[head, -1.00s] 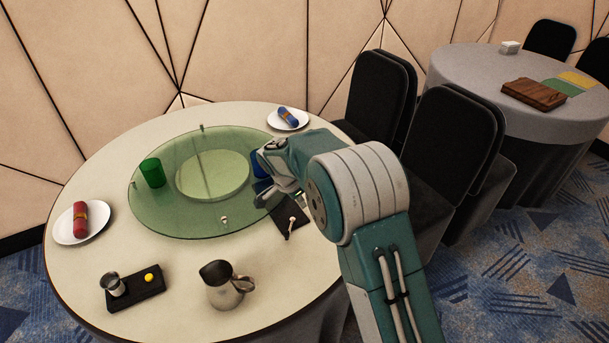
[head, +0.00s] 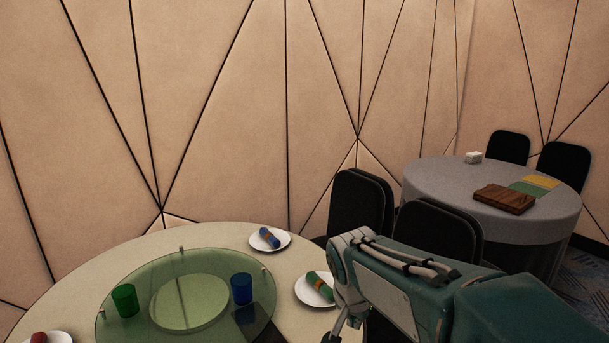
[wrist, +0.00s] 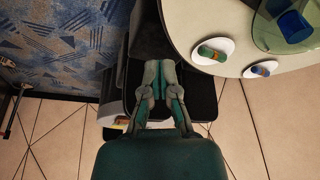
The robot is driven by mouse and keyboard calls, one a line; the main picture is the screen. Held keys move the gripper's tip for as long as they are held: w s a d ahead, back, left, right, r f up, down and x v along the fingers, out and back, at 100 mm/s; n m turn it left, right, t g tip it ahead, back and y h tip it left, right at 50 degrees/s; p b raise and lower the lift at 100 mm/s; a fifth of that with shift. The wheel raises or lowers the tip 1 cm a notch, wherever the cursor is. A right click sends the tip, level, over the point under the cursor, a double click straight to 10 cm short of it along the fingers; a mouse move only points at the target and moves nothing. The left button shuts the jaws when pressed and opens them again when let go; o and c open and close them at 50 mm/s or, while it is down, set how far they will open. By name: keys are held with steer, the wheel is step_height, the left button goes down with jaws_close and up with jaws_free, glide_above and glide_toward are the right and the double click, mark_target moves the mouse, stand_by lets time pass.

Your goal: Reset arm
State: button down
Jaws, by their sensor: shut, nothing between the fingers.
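My gripper (head: 345,326) is low in the head view, at the right edge of the round dining table (head: 215,238). My teal arm reaches in from the right. In the wrist view the gripper (wrist: 159,66) is shut and empty, over a dark chair beside the table rim. The blue cup (head: 241,288) stands on the green glass turntable (head: 137,276), apart from my gripper. It also shows in the wrist view (wrist: 293,25).
A green cup (head: 124,300) is on the turntable. Plates with a blue roll (head: 269,238) and a green roll (head: 319,285) lie near the rim. Black chairs (head: 358,208) stand close behind my arm. A grey table (head: 430,185) with a wooden box (head: 504,199) is farther right.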

steer(key=s+d+r+n+t, duration=0.1)
steer(key=s+d+n, duration=0.1)
steer(key=s, duration=0.7)
steer(key=s+d+n+t+y, duration=0.1)
steer(key=s+d+n, duration=0.2)
steer(key=s, duration=0.7)
steer(key=shift+d+r+n, duration=0.3)
steer(key=shift+d+r, duration=0.1)
steer(key=shift+d, duration=0.25)
